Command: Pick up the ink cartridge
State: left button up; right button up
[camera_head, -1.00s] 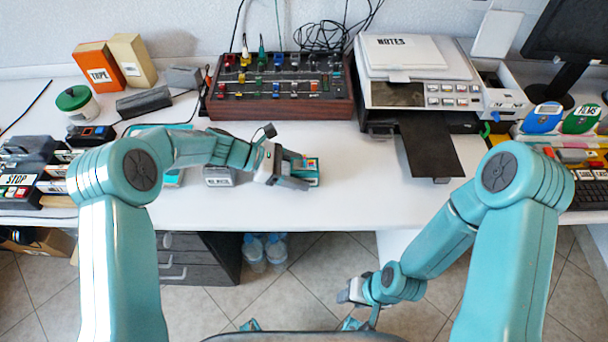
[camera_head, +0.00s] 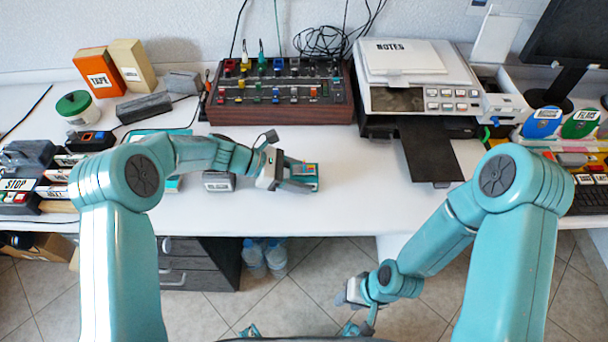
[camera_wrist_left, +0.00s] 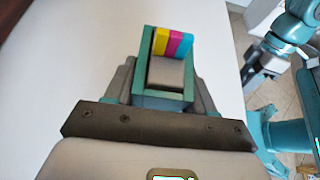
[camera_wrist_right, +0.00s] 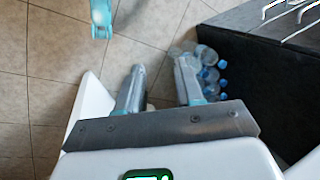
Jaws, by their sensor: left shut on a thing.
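The ink cartridge (camera_head: 305,172) is a small teal block on the white desk (camera_head: 300,212). In the left wrist view the cartridge (camera_wrist_left: 165,72) shows yellow, magenta and cyan stripes and a grey block in its teal frame. My left gripper (camera_head: 302,178) is shut on the cartridge, with a finger on each side of it. In the left wrist view my left gripper (camera_wrist_left: 163,85) hides the near part of the cartridge. My right gripper (camera_head: 345,292) hangs low in front of the desk, over the floor. In the right wrist view its fingers (camera_wrist_right: 157,85) are apart with nothing between them.
A mixer box with knobs (camera_head: 278,92) and a printer (camera_head: 418,80) stand behind. A small grey labelled object (camera_head: 218,182) lies left of the cartridge. Bottles (camera_head: 264,256) stand on the floor by the drawers (camera_head: 200,262).

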jog(key=w+a+r+n+g+h, duration=0.1)
jog(key=w+a+r+n+g, duration=0.15)
jog(key=w+r, duration=0.3)
jog(key=t+h, duration=0.3)
jog(key=t, duration=0.4)
send_near(304, 160)
jog(key=shift+m, duration=0.35)
jog(key=x, duration=0.8)
jog(key=shift+w+f, duration=0.1)
jog(key=shift+f, duration=0.2)
grip_shut()
